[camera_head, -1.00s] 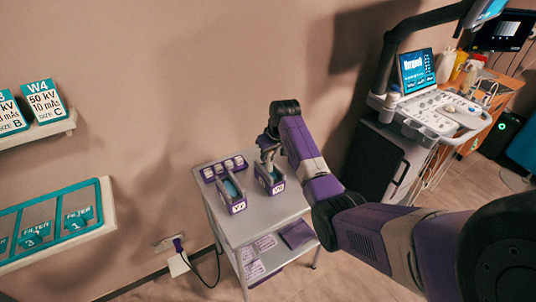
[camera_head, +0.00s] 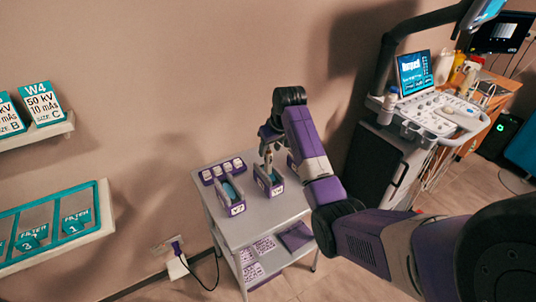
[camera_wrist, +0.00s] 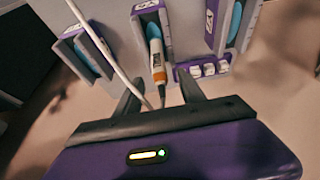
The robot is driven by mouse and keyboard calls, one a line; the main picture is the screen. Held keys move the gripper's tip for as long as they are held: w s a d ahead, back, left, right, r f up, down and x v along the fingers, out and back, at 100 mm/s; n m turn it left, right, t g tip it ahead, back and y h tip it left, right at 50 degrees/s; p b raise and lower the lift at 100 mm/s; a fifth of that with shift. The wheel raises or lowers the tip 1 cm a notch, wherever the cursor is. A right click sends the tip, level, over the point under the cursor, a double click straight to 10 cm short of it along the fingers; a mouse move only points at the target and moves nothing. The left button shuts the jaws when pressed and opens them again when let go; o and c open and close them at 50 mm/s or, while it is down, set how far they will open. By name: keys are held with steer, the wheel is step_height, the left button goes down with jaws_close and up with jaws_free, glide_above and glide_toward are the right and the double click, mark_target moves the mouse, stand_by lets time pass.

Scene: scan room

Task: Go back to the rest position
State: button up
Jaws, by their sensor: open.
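My gripper (camera_head: 267,154) is open above the middle purple holder (camera_head: 270,186) on a grey cart (camera_head: 256,228). In the wrist view its two fingers (camera_wrist: 160,95) stand apart. A white probe with an orange band (camera_wrist: 158,62) stands in the middle holder, beyond the fingers and roughly in line with the gap. A thin pale cable (camera_wrist: 112,62) runs up past the left finger. In the head view my gripper partly hides the probe. Another purple holder (camera_head: 235,207) stands to the left, and a third (camera_head: 291,163) is partly hidden behind my arm.
A purple rack with small white pieces (camera_head: 222,169) sits at the cart's back. An ultrasound machine (camera_head: 425,115) stands at the right. Wall shelves hold label cards (camera_head: 42,104) and a teal-framed filter tray (camera_head: 50,228) at the left. A socket with a plug (camera_head: 176,248) is left of the cart.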

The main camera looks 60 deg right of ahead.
steer(key=shift+v, duration=0.85)
